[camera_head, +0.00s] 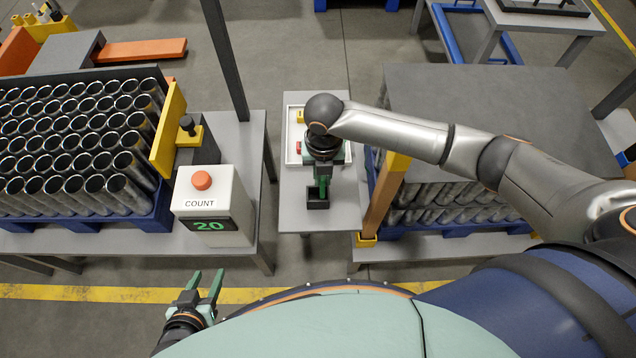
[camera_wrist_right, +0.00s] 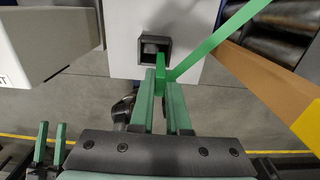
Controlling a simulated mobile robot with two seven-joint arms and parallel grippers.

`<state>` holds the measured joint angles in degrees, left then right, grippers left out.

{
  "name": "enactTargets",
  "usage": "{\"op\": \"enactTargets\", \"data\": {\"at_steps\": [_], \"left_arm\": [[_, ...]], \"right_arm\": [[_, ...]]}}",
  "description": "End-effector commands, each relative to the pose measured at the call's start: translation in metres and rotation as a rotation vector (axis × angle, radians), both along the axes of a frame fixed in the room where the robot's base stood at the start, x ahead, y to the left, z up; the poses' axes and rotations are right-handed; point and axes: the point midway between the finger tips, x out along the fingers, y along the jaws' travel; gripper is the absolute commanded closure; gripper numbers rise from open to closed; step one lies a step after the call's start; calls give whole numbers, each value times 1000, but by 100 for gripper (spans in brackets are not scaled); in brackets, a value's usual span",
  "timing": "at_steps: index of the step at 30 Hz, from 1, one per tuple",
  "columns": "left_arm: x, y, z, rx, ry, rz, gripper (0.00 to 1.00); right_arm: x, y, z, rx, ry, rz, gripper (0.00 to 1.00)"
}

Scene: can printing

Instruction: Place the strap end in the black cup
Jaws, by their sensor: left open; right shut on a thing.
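My right gripper (camera_head: 322,188) is shut on a green strap and hangs close to the black cup. In the right wrist view, the strap (camera_wrist_right: 216,40) runs from between the green fingers (camera_wrist_right: 161,88) up to the upper right. The black cup (camera_wrist_right: 153,42) is a small square open box on the grey table, just beyond the fingertips in that view. In the head view, the black cup (camera_head: 317,203) stands near the front of the narrow table, partly hidden by the gripper. The strap is hard to pick out there. My left gripper (camera_head: 208,283) is open and empty at the lower left.
A white counter box (camera_head: 214,207) with a red button reads 20. A blue crate of metal cans (camera_head: 70,150) stands at left. An orange-brown post (camera_head: 383,195) and a grey-topped stack (camera_head: 470,105) are close at right. A white tray (camera_head: 293,155) lies behind the cup.

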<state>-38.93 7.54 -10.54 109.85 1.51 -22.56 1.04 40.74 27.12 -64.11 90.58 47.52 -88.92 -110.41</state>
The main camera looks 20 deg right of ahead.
Motion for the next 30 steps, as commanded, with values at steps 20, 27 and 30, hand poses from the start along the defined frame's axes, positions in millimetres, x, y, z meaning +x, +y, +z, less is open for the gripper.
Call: {"op": "enactTargets", "data": {"at_steps": [20,27,30], "left_arm": [[-1,0,-58,1,4,0,50],[-1,0,-56,1,3,0,50],[-1,0,-56,1,3,0,50]], "right_arm": [[9,8,-48,-1,-2,-2,100],[8,8,-46,0,-1,-2,100],[8,8,-49,0,-1,-2,100]]}}
